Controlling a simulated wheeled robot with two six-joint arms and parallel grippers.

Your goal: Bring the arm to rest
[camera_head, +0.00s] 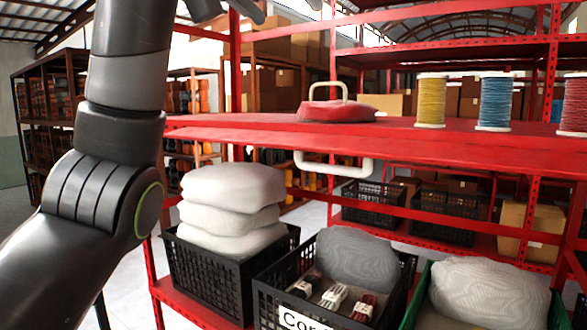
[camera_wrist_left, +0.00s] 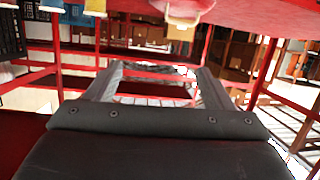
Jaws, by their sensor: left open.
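My left arm (camera_head: 125,110) rises along the left side of the head view. Its gripper (camera_head: 225,8) is partly cut off by the top edge, with only dark parts showing. In the left wrist view the two dark fingers of this gripper (camera_wrist_left: 157,75) stand well apart with nothing between them. The gripper is above the red shelf level and apart from the goods. My right gripper is in neither view.
A red shelf (camera_head: 230,128) carries a red object with a pale handle (camera_head: 335,111), a yellow spool (camera_head: 431,101) and a blue spool (camera_head: 494,101). Below stand a black crate (camera_head: 215,285) with stacked white sacks (camera_head: 232,205) and another black crate (camera_head: 270,305).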

